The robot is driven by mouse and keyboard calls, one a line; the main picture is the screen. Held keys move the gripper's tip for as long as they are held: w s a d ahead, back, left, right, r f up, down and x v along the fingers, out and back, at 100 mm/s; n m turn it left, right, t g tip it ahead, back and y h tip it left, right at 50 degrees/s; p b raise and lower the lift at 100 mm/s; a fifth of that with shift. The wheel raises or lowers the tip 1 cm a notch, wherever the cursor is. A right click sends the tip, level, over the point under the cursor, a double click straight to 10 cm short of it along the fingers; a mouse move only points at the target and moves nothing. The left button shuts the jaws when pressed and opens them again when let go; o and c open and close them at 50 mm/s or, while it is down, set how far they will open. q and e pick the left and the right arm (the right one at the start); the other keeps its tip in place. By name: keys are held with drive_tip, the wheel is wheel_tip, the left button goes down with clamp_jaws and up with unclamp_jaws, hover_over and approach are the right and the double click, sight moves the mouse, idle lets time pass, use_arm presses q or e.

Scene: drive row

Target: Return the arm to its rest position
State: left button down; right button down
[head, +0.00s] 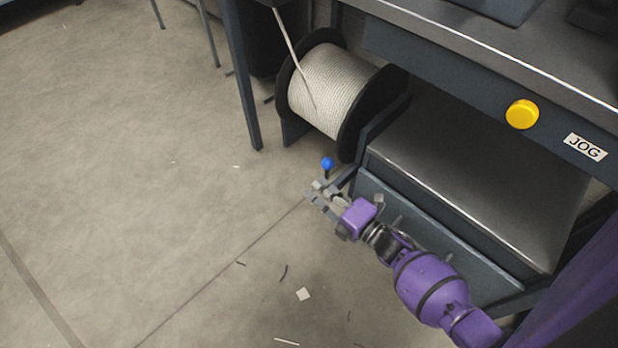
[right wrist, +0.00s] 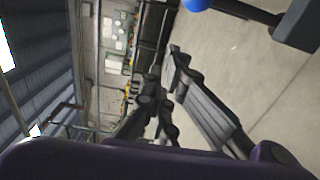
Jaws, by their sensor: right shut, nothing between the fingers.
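My right arm (head: 425,285) is purple and comes in from the lower right in the head view. Its gripper (head: 318,194) is shut and empty, in front of the grey cabinet under the bench, just below a blue ball knob (head: 327,163) on a short dark lever. The right wrist view shows the dark gripper fingers (right wrist: 168,90), and the blue knob (right wrist: 198,4) at the top edge, apart from them. My left gripper is not in view.
A spool (head: 330,92) of pale rope stands beneath the bench, behind the knob. The bench (head: 480,45) carries a yellow button (head: 522,114) and a JOG label (head: 586,147). The grey cabinet (head: 470,170) is close to my arm. Open floor (head: 120,180) lies to the left, with small scraps.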

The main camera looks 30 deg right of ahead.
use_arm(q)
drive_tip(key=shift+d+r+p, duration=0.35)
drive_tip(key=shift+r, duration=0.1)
use_arm(e)
drive_tip(key=v, duration=0.4)
drive_tip(key=shift+s+d, duration=0.1)
drive_tip(key=shift+s, duration=0.25)
